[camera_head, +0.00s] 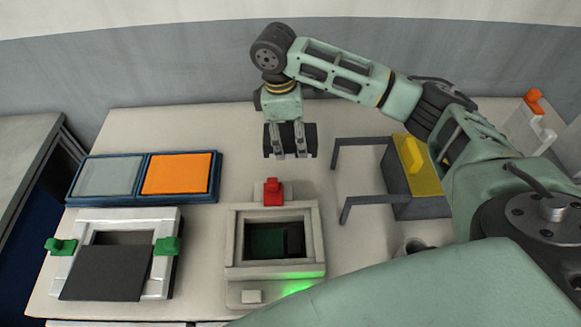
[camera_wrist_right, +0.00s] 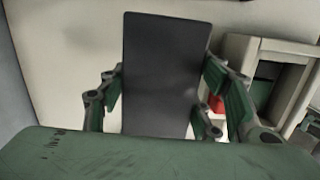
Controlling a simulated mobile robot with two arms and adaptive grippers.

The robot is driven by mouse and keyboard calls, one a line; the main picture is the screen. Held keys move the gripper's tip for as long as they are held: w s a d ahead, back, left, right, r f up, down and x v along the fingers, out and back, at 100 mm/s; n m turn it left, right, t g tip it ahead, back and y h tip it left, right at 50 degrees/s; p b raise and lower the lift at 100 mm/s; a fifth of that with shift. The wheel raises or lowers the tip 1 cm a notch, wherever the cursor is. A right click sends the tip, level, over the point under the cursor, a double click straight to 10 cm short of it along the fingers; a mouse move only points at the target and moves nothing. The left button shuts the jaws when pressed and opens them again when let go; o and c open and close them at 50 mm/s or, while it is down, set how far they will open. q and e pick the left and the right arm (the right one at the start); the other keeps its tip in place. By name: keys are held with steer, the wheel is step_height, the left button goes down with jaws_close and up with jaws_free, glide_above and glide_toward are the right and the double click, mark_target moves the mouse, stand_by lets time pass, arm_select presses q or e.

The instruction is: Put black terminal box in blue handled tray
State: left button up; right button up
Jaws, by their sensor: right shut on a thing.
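The black terminal box (camera_head: 312,140) is a dark block between the fingers of my right gripper (camera_head: 290,155), over the rear middle of the table. My right gripper is shut on it. In the right wrist view the box (camera_wrist_right: 165,75) shows as a tall, plain dark face between the green fingers. At the left of the head view lies a blue-rimmed tray (camera_head: 140,201) with two compartments; no handle can be made out on it. The box is to the right of this tray and apart from it. My left gripper is not in view.
A white fixture with a red clip (camera_head: 273,191) and dark opening stands front centre. A white frame with green clips (camera_head: 165,246) and a dark plate (camera_head: 106,274) lies front left. Right stands a grey block with yellow top (camera_head: 425,180) and dark arms. Table is clear behind the blue tray.

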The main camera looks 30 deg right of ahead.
steer(key=f, duration=0.2)
steer(key=shift+w+d+f+b, duration=0.15)
steer(key=shift+d+f+b, duration=0.15)
steer(key=shift+f, duration=0.1)
steer(key=p, duration=0.1)
glide_above(293, 174)
steer(key=f, duration=0.5)
steer(key=shift+a, duration=0.25)
arm_select(q)
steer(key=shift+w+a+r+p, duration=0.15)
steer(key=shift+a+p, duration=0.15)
steer(key=shift+p, duration=0.15)
arm_select(e)
steer(key=shift+w+f, duration=0.1)
steer(key=shift+f, duration=2.25)
steer(key=o, duration=1.9)
steer(key=shift+f, duration=0.1)
